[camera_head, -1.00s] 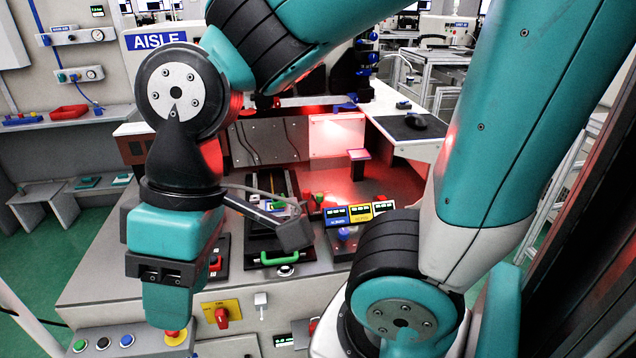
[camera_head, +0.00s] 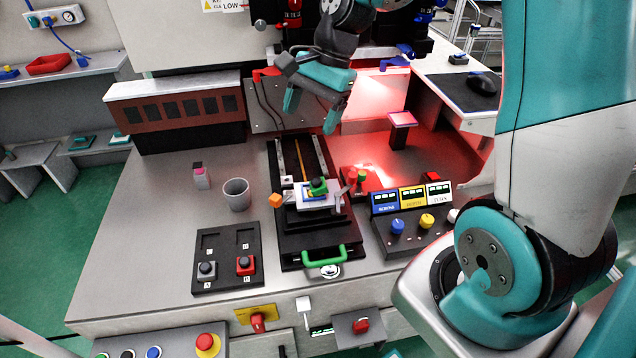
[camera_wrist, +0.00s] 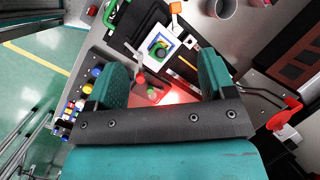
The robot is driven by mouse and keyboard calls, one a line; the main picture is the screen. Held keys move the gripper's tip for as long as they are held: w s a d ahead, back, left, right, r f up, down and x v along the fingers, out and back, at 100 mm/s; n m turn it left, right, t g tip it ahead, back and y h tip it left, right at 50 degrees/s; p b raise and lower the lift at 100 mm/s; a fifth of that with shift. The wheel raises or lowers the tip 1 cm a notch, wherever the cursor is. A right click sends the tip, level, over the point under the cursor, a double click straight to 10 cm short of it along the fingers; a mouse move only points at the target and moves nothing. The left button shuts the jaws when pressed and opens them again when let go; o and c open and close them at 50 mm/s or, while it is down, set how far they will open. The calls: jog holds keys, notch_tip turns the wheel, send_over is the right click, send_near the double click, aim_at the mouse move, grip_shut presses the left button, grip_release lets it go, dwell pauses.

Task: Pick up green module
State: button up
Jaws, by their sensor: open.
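The green module (camera_head: 318,186) sits on a white plate (camera_head: 308,198) on the black slide fixture (camera_head: 287,232) in the middle of the bench. My gripper (camera_head: 312,108) is open and empty, above and behind the module in the head view. In the wrist view its two teal fingers (camera_wrist: 163,66) stand wide apart, and the module lies beyond them between the tips. The gap in height is hard to judge.
A green handle (camera_head: 315,257) is at the fixture's front.

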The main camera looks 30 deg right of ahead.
jog(key=w+d+f+m, duration=0.4)
jog(key=d+f+m, duration=0.2)
jog(key=d+m, duration=0.3)
jog(key=p, duration=0.1)
send_over(316, 180)
jog(key=d, duration=0.2)
notch_tip(316, 180, down, 10)
jog(key=shift+f, duration=0.15)
jog(key=shift+s+p+x, duration=0.2)
jog(key=shift+p+x, duration=0.65)
jog(key=shift+x, duration=2.15)
jog(key=shift+d, duration=0.15)
jog(key=c, duration=1.1)
